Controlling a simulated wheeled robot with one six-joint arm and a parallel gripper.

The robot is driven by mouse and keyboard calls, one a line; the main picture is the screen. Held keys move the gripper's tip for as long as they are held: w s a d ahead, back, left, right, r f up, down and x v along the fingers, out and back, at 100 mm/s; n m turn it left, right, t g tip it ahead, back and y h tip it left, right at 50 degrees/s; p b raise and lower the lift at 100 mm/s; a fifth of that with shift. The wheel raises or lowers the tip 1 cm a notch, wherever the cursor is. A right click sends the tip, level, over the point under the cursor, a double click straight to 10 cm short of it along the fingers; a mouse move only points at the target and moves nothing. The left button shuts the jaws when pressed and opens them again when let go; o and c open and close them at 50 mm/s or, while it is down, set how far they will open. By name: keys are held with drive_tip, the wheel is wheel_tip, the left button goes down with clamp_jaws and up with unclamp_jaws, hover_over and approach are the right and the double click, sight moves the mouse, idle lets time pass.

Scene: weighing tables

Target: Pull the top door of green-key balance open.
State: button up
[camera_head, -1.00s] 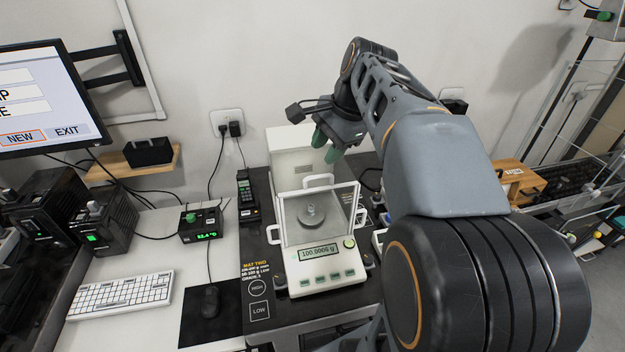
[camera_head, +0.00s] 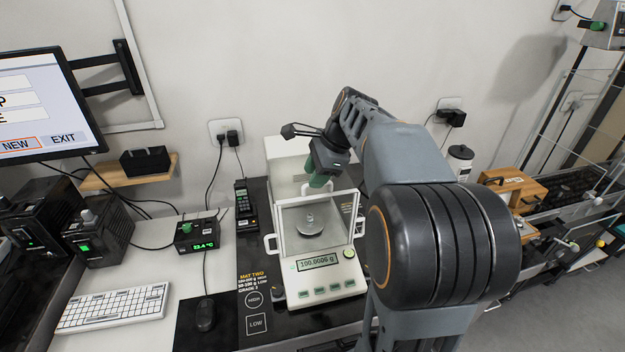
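The green-key balance (camera_head: 329,277) stands on the black mat, its display reading about 100.000 g and green keys along its front. Its glass draft shield (camera_head: 285,232) has white side handles and a white handle (camera_head: 341,185) on the top door, which looks closed. A small metal weight (camera_head: 309,216) sits on the round pan (camera_head: 311,228) inside. My gripper (camera_head: 319,181) points down with its green fingertips at the top handle, partly covering it. I cannot tell whether the fingers touch or grip the handle.
The balance's tall white rear housing (camera_head: 286,160) stands just behind my gripper. A dark handset (camera_head: 243,203) and a temperature box (camera_head: 197,233) are at the left.

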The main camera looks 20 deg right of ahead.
drive_tip(key=shift+x, duration=1.1)
clamp_jaws()
